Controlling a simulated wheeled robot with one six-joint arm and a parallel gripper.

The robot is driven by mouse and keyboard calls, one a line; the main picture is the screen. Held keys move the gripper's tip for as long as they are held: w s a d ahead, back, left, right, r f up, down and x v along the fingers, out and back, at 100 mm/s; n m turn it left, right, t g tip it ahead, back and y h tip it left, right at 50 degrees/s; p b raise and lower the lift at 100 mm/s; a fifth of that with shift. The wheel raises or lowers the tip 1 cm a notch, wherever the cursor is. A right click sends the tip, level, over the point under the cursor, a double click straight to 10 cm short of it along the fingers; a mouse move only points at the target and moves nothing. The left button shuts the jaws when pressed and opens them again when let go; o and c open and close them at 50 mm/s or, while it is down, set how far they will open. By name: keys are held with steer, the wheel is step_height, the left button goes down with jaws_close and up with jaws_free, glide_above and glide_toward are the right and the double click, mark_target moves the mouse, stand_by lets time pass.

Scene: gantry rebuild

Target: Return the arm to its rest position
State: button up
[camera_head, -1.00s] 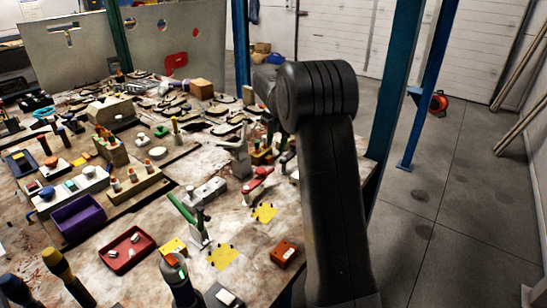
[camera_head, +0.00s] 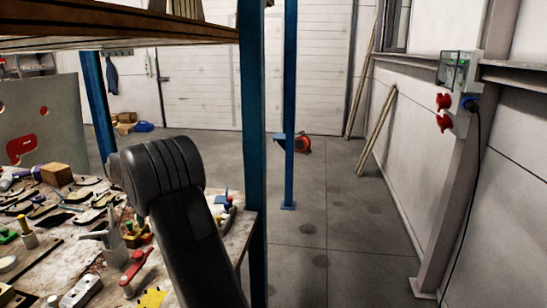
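My arm, black and thick, rises from the bottom of the head view and bends at a rounded joint over the right end of the workbench (camera_head: 60,265). My gripper is not visible; the far part of the arm is hidden behind the joint or out of sight. I cannot see whether anything is held.
The bench carries a wooden block (camera_head: 56,174), a red-handled tool (camera_head: 137,267) and several small parts. A blue post (camera_head: 252,140) stands at the bench's right end, with a thinner blue post (camera_head: 290,110) behind. Open concrete floor (camera_head: 340,230) lies to the right, before a wall-mounted electrical box (camera_head: 459,70).

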mark_target(150, 250)
steer(key=f, duration=0.3)
steer(key=a+f, duration=0.1)
steer(key=f, duration=0.2)
steer(key=f+p, duration=0.1)
steer(key=f, duration=0.2)
steer(key=shift+a+f, duration=0.15)
steer(key=shift+a, duration=0.2)
